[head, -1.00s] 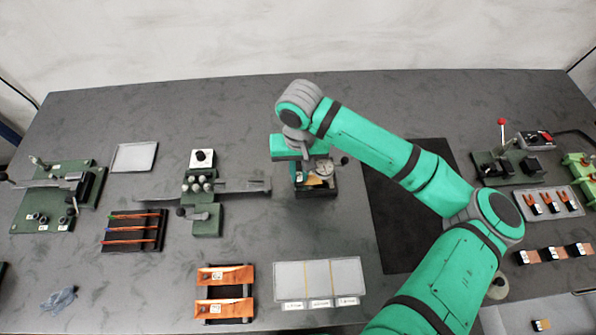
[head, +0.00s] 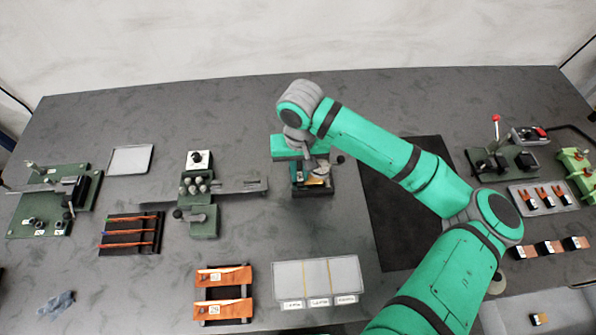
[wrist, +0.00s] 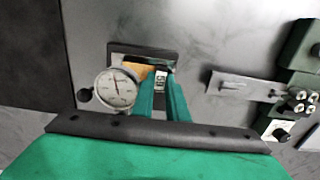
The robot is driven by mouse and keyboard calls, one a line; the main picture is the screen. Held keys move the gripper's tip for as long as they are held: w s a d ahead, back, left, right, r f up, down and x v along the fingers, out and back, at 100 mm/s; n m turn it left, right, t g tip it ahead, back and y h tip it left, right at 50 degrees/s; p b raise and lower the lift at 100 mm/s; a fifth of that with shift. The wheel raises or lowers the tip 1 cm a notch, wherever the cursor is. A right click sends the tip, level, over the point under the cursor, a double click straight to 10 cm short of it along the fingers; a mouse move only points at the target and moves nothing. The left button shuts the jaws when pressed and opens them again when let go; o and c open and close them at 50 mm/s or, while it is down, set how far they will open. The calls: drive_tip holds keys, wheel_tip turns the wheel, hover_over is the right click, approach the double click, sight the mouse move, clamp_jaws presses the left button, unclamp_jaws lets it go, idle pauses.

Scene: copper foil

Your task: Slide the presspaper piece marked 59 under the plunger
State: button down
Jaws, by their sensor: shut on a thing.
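The dial gauge (wrist: 117,90) has a round white face and stands on a black base (wrist: 172,52). My gripper (wrist: 163,82) is shut on the presspaper piece, with its white label marked 59 (wrist: 161,77) showing between the teal fingers. The tan part of the piece (wrist: 136,64) reaches left over the base, beside the gauge. In the head view, the tan piece (head: 315,183) shows low at the gauge stand, with my wrist above it. The plunger tip is hidden, so I cannot tell whether the piece lies under it.
A green fixture with knobs (head: 204,222) stands left of the gauge. A dark mat (head: 385,225) lies to the right. In front are a white three-part tray (head: 318,282) and a rack with orange pieces (head: 224,292). The table between the gauge and the tray is clear.

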sight(301, 175)
drive_tip(key=shift+w+d, duration=0.1)
drive_tip(key=c, duration=2.1)
unclamp_jaws()
drive_tip(key=shift+r, duration=0.15)
drive_tip(key=shift+w+d+r, duration=0.1)
drive_tip(key=shift+d+r, duration=0.05)
drive_tip(key=shift+r, duration=0.45)
drive_tip(key=shift+s+r, duration=0.2)
drive_tip(key=shift+r, duration=0.55)
drive_tip(key=shift+a, duration=0.2)
drive_tip(key=o, duration=0.6)
drive_tip(key=shift+d, duration=0.15)
drive_tip(key=shift+w, duration=0.15)
